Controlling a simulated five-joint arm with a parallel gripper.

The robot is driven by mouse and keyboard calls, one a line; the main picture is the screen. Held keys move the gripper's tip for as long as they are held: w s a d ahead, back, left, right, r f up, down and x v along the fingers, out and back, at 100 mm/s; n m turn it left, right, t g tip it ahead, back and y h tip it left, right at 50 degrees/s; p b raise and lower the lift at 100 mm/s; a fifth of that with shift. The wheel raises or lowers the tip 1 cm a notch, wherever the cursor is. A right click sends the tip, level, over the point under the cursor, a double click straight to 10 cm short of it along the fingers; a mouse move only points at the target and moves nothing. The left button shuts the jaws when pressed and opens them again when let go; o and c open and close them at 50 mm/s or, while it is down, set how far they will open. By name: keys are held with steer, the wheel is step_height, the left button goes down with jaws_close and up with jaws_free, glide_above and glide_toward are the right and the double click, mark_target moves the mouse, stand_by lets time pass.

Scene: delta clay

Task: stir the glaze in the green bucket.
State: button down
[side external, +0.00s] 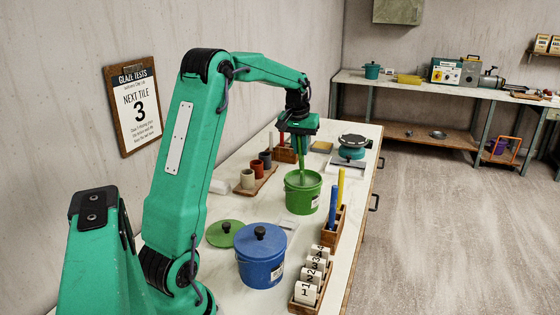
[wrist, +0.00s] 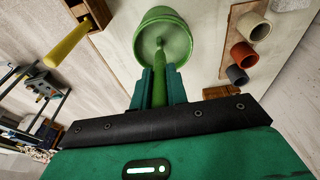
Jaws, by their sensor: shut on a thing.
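The green bucket (side external: 303,193) stands upright and open on the white table; it also shows at the top of the wrist view (wrist: 143,42). My gripper (side external: 301,137) is above the bucket, pointing down. In the wrist view its teal fingers (wrist: 161,73) are shut on a green stirring stick (wrist: 160,62). The stick (side external: 302,162) reaches down into the bucket, its lower end inside among green glaze. How deep it sits is hidden by the bucket wall. A green lid (side external: 225,233) lies flat on the table nearer the arm's base.
A lidded blue bucket (side external: 261,262) stands near the green lid. A wooden holder (side external: 331,232) with blue and yellow sticks is right of the green bucket. Numbered tiles (side external: 312,275) stand in front. Cups (side external: 265,160) on a board are left, a teal-based device (side external: 352,152) behind right.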

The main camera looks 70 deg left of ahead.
steer(key=shift+s+d+r, duration=0.1)
steer(key=shift+s+r, duration=0.05)
steer(key=shift+r, duration=0.65)
steer(key=shift+s+d+r, duration=0.1)
steer(key=shift+r, duration=0.75)
steer(key=shift+s+d+r, duration=0.1)
steer(key=shift+s+r, duration=0.05)
steer(key=shift+r, duration=0.65)
steer(key=shift+r, duration=2)
